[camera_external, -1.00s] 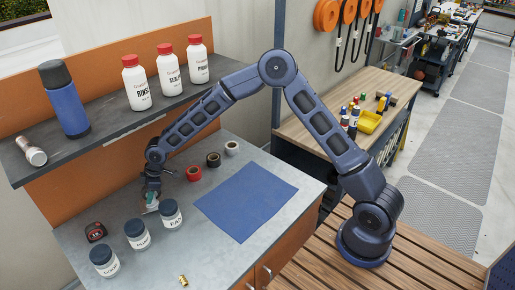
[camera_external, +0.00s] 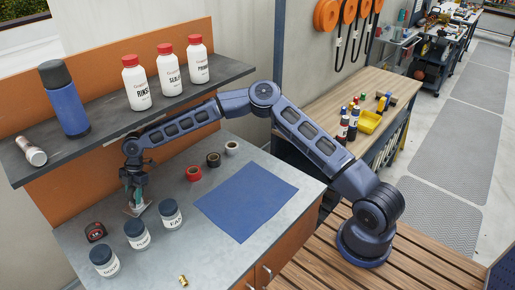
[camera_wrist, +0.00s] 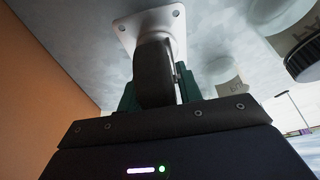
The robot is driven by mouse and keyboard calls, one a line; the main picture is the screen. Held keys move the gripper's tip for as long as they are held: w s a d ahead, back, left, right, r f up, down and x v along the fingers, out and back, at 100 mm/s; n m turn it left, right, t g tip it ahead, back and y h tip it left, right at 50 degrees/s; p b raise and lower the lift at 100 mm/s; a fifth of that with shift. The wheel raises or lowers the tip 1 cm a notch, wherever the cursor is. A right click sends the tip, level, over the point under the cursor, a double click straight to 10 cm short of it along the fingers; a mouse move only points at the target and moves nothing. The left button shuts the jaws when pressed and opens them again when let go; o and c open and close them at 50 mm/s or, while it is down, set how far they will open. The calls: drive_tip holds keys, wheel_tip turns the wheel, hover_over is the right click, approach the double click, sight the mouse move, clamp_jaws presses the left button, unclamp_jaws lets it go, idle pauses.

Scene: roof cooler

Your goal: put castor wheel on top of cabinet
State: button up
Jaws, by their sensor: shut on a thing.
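The castor wheel has a dark wheel and a pale mounting plate. In the wrist view the wheel (camera_wrist: 153,75) sits between the green fingers of my gripper (camera_wrist: 157,88), with the plate at the far end. In the external view my gripper (camera_external: 135,196) points down, shut on the castor wheel (camera_external: 138,210), at the back left of the grey worktop. The castor is low over or touching the worktop; I cannot tell which. The cabinet (camera_external: 262,262) has orange doors under this worktop; a dark shelf (camera_external: 108,137) runs above the back.
Three dark-lidded jars (camera_external: 136,236) stand just in front of my gripper, with a tape measure (camera_external: 95,232) to the left. Tape rolls (camera_external: 194,174) and a blue mat (camera_external: 246,202) lie to the right. White bottles (camera_external: 135,88) and a blue flask (camera_external: 66,108) stand on the shelf.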

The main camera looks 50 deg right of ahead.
drive_tip(key=shift+w+d+r+n, duration=0.15)
drive_tip(key=shift+w+d+n, duration=0.05)
drive_tip(key=shift+w+n, duration=0.15)
drive_tip(key=shift+f, duration=1.45)
drive_tip(key=shift+f, duration=0.1)
drive_tip(key=o, duration=1.2)
drive_tip(key=shift+v, duration=2.15)
drive_tip(key=shift+w+f, duration=0.1)
